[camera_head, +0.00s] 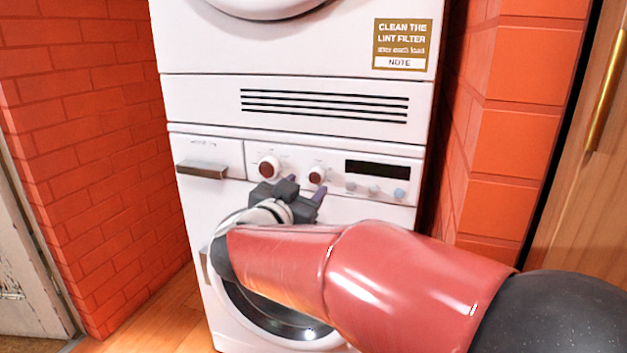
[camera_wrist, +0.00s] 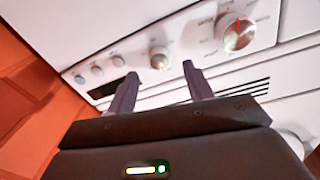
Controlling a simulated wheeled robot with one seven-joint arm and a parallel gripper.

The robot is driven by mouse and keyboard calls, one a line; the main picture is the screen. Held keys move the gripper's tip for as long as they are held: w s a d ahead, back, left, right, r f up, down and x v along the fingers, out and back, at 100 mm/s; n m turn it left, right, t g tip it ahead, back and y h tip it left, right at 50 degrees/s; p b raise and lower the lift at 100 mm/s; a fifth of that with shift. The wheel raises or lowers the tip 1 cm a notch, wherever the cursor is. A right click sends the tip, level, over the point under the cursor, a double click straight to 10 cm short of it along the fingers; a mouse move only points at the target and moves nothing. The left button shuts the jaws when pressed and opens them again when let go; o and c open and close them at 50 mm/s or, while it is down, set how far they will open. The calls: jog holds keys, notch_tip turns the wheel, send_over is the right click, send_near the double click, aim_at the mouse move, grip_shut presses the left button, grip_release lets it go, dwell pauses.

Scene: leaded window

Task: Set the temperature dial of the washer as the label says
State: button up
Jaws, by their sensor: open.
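The wrist view shows the large dial (camera_wrist: 237,35) at upper right and the small dial (camera_wrist: 159,60) between my fingertips in the picture. Their markings are too small to read, so I cannot tell which is for temperature. My gripper (camera_head: 306,187) is open and empty, just in front of the panel below the small dial; contact is not visible. The gold label (camera_head: 402,44) above reads "CLEAN THE LINT FILTER after each load, NOTE".
A dark display (camera_head: 383,169) and several round buttons (camera_head: 374,190) sit right of the dials. A detergent drawer (camera_head: 202,170) is at left. The dryer's vent slots (camera_head: 325,104) are above. Orange brick walls (camera_head: 95,120) flank the machine closely. My arm covers much of the washer door.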

aim_at(314, 178)
jog(key=shift+x, duration=2.1)
jog(key=c, duration=1)
jog(key=shift+o, duration=0.2)
jog(key=shift+m, duration=0.4)
jog(key=m+b, duration=0.1)
jog(key=m, duration=0.4)
jog(key=shift+m+b, duration=0.3)
jog(key=shift+b, duration=0.05)
jog(key=m+b, duration=0.1)
jog(key=m, duration=0.1)
jog(key=m+b, duration=0.1)
jog(key=m, duration=0.2)
jog(key=shift+g+y, duration=0.3)
